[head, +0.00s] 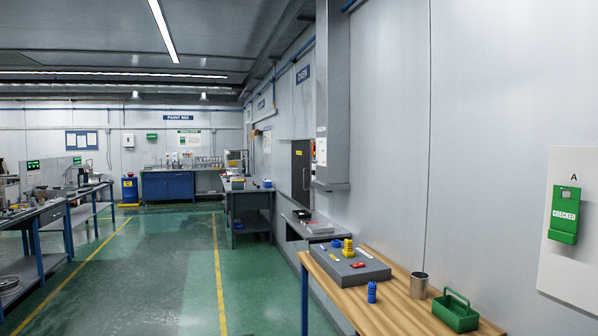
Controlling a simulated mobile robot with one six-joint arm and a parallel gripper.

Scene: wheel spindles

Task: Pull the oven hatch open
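A dark hatch (301,172) is set in the right wall, under a blue OVEN sign (303,74). It is some way off and seen at a steep angle, with a small yellow label on its face. It looks flush with the wall, but I cannot tell for sure whether it is fully shut. Its handle is too small to make out. The grey duct (333,100) stands just on the near side of it. My gripper is not in view.
A wooden bench (400,312) stands near along the right wall, with a grey block (360,268), a metal cup (418,285) and a green caddy (456,311). A grey shelf (290,222) sits below the hatch. Workbenches line the left. The green floor (170,270) between is clear.

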